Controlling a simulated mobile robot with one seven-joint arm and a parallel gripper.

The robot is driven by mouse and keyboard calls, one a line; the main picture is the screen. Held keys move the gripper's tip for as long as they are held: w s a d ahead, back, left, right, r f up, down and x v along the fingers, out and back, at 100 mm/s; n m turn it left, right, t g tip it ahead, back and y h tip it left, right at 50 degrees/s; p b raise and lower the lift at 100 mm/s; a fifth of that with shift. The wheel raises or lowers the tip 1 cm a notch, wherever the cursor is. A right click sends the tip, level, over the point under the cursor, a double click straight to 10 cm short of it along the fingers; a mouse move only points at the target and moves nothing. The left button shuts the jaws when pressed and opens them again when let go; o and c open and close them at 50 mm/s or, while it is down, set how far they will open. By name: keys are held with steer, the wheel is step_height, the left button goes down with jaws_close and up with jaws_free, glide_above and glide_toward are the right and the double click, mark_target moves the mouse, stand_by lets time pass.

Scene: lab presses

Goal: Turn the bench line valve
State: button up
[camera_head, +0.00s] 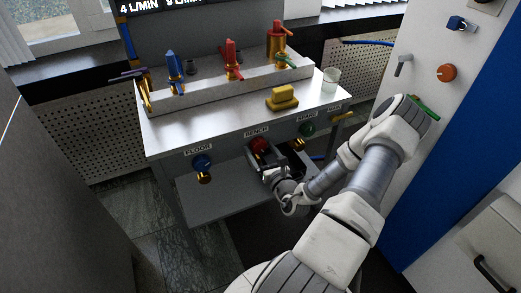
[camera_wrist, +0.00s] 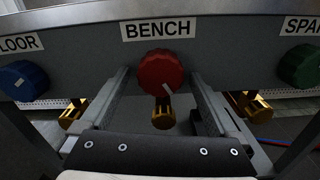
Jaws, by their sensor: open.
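The bench line valve is a red round knob (camera_wrist: 161,73) with a pale pointer mark, under the BENCH label (camera_wrist: 158,28) on the front of the metal table. The mark slants down to the right. A brass fitting (camera_wrist: 163,114) hangs below the knob. The knob also shows in the head view (camera_head: 260,145), partly covered by my gripper. My gripper (camera_wrist: 161,80) is open, with one finger on each side of the red knob. Gaps show between the fingers and the knob in the wrist view. Whether the tips reach past the knob's face is hard to tell.
The blue FLOOR knob (camera_head: 202,162) is on the left and the green SPARE knob (camera_head: 307,130) on the right. The tabletop (camera_head: 215,130) holds a yellow block (camera_head: 282,97), a glass (camera_head: 331,80) and a rack of coloured valves. A lower shelf (camera_head: 215,205) extends beneath.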

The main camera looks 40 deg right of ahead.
steer(key=shift+c, duration=0.3)
steer(key=c, duration=1.3)
steer(key=shift+r+n+p, duration=0.2)
steer(key=shift+n+p, duration=0.1)
steer(key=shift+p, duration=0.3)
steer(key=shift+r+n+p, duration=0.1)
steer(key=shift+n+p, duration=0.7)
steer(key=shift+p, duration=0.25)
steer(key=shift+d+f+n+p, duration=0.1)
steer(key=shift+f+n+p, duration=0.2)
steer(key=shift+n+p, duration=0.7)
steer(key=shift+n+b, duration=0.3)
steer(key=o, duration=1.4)
steer(key=shift+c, duration=0.2)
steer(key=shift+s, duration=0.2)
